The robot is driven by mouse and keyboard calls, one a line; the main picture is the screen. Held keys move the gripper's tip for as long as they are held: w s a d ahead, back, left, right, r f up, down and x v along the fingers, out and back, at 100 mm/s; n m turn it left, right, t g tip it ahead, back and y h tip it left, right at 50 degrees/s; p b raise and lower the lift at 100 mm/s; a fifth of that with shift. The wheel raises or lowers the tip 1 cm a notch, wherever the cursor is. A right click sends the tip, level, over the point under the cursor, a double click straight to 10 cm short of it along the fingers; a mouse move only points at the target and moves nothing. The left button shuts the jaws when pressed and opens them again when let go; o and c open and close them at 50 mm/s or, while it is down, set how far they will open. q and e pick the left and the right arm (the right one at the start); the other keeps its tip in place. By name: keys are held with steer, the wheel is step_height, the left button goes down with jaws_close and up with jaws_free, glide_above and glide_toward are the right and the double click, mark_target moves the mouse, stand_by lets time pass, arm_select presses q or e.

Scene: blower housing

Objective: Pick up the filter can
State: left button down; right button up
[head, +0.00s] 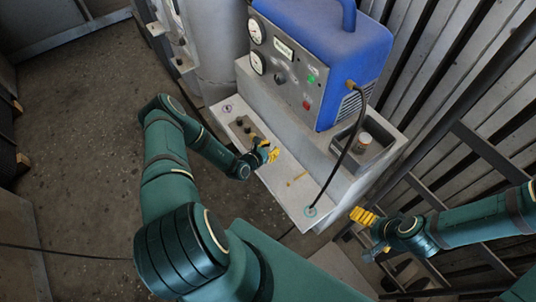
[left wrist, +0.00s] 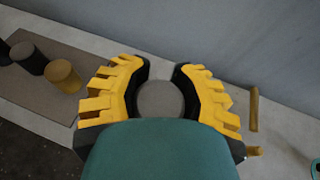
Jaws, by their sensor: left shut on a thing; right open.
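My left gripper (head: 268,152) is low over the grey ledge in the head view. In the left wrist view its yellow-and-black fingers (left wrist: 160,82) are closed around a round, dark grey-topped thing (left wrist: 160,100), which I take for the filter can. Only its top shows; its sides are hidden by the fingers, and I cannot tell whether its base touches the ledge. In the head view the fingers hide it. My right gripper (head: 365,228) is open and empty, to the right of the ledge.
Beside the left gripper, dark cylinders (left wrist: 28,58) and a brass one (left wrist: 63,76) stand on a brown mat (left wrist: 45,92). A blue machine (head: 325,50) with a black hose is behind. A jar (head: 365,139) sits in a recess.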

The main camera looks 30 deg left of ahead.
arm_select(q)
steer(key=shift+r, duration=0.1)
step_height(320, 180, up, 10)
steer(key=p, duration=0.2)
stand_by(0.4)
